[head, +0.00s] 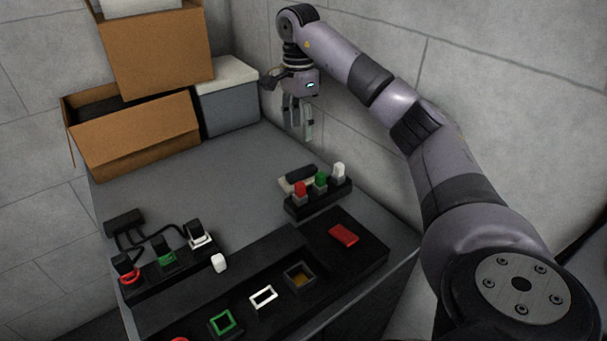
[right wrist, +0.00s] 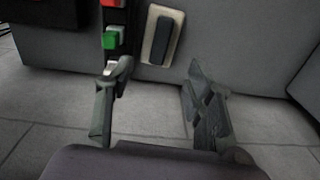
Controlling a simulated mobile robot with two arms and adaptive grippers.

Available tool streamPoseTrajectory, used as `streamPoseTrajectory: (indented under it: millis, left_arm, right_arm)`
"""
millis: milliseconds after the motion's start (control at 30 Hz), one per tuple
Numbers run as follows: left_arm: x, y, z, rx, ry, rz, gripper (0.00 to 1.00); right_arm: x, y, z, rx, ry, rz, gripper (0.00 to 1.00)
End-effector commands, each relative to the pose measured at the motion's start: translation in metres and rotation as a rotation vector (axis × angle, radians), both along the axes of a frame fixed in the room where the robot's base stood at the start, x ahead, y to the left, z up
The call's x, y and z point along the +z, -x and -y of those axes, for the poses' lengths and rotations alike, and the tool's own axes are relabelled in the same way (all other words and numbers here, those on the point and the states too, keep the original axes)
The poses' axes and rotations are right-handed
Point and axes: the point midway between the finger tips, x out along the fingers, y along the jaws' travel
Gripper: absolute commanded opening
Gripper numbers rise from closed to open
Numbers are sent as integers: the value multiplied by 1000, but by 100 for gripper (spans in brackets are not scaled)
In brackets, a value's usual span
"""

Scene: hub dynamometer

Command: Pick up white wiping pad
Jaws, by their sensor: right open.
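The white wiping pad looks like a pale, off-white slab with a dark block on top. In the head view, the pad (head: 285,185) lies on the grey table just behind the rack of coloured plugs and is partly hidden by it. In the right wrist view, the pad (right wrist: 149,51) shows beyond the fingertips, between their lines. My right gripper (head: 297,123) is open and empty, above the table's back right part near the wall and apart from the pad. Its two spread fingers also show in the right wrist view (right wrist: 155,76). My left gripper is out of view.
A black rack (head: 322,202) with red, green and white plugs stands right beside the pad. Cardboard boxes (head: 140,135) and a grey bin with a white lid (head: 228,100) stand at the back. A black panel (head: 345,262) fills the front. The table's middle is clear.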

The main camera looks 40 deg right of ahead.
Motion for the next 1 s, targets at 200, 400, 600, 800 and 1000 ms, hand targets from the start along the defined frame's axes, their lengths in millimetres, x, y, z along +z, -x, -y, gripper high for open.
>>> streamPoseTrajectory:
  millis: [200,400,600,800,1000]
  left_arm:
    - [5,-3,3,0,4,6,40]
    - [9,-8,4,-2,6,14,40]
    - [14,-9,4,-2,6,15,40]
    - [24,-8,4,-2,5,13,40]
    - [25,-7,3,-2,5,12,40]
  right_arm:
    - [-48,1,0,0,-1,-5,48]
    - [-75,0,0,0,-2,-1,48]
    - [-89,0,0,-1,-3,-1,48]
    - [-120,-2,1,1,-3,-1,48]
    - [-133,-2,2,-1,-3,3,48]
